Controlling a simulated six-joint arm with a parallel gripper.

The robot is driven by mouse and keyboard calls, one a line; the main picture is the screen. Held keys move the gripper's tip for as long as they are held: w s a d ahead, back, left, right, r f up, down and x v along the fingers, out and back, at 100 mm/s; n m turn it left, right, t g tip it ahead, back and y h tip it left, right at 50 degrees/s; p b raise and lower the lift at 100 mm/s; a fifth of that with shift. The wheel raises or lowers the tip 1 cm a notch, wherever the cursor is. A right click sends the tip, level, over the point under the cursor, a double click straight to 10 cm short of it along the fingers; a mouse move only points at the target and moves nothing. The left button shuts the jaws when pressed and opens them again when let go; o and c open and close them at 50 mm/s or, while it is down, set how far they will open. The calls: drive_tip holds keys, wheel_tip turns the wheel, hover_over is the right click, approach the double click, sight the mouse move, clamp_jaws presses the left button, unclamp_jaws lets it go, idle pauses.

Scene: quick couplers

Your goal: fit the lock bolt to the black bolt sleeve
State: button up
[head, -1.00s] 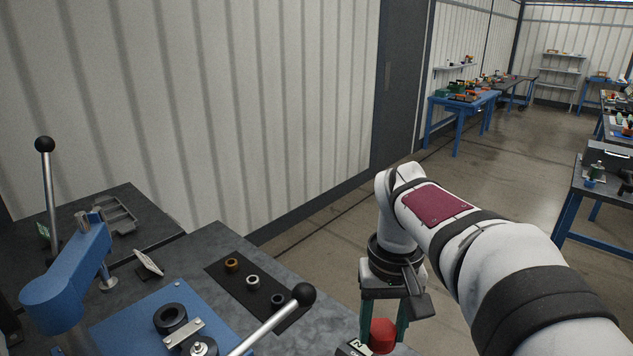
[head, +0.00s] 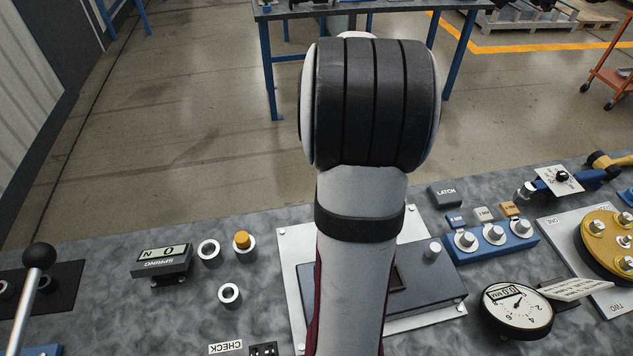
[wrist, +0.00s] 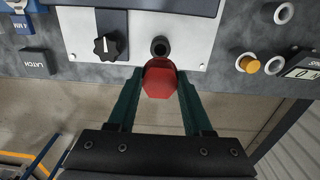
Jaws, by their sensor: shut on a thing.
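My gripper (wrist: 160,92) shows in the wrist view, with its dark green fingers shut on a red faceted piece, which I take for the lock bolt (wrist: 159,80). The black bolt sleeve (wrist: 160,47), a short dark ring with an open bore, stands on a white plate (wrist: 198,50) just beyond the bolt in that view. The bolt's near end looks close to the sleeve; I cannot tell whether they touch. The bolt's far end is hidden. In the head view my arm covers the gripper, bolt and sleeve.
A black knob (wrist: 107,46) stands beside the sleeve. The plate (head: 290,262) also shows in the head view. Beside it are loose rings (head: 230,293), an orange-topped piece (head: 241,241) and a SPRING counter (head: 162,262). A LATCH block (head: 444,196), blue rack (head: 495,242) and dial gauge (head: 517,309) are right.

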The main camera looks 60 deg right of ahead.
drive_tip(key=shift+f, duration=0.1)
drive_tip(key=shift+f, duration=2.8)
drive_tip(key=shift+f, duration=2.7)
drive_tip(key=o, duration=1.2)
wheel_tip(320, 180, up, 16)
drive_tip(key=shift+f, duration=0.1)
